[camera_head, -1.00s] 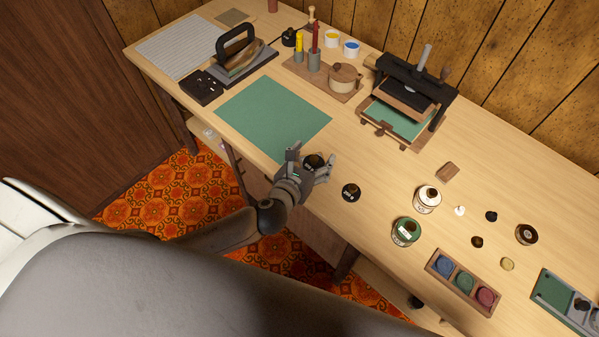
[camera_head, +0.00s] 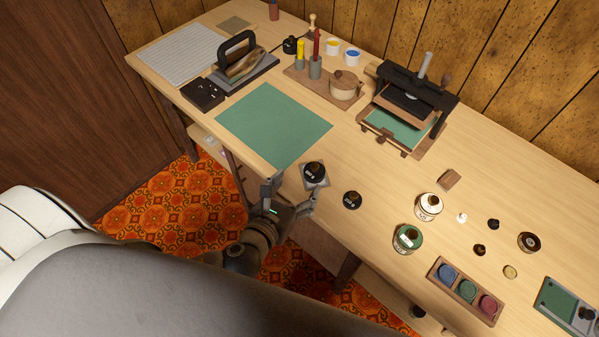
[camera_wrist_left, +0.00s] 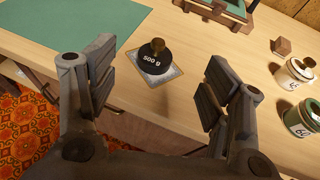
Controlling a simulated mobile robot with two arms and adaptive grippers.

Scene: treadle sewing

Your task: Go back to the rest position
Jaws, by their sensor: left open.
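My left gripper (camera_head: 291,202) is open and empty at the front edge of the table, just in front of a black 500 g weight (camera_head: 314,171). In the left wrist view the weight (camera_wrist_left: 155,57) stands upright on a small light square plate (camera_wrist_left: 142,81), beyond and between the spread fingers (camera_wrist_left: 155,88), touching neither. My right gripper is not in view.
The wooden table (camera_head: 375,165) carries a green mat (camera_head: 274,125), a black press (camera_head: 412,93), a white jar (camera_head: 428,207), a green jar (camera_head: 407,239) and a tray of coloured pots (camera_head: 465,290). The patterned floor (camera_head: 165,205) lies in front of the table.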

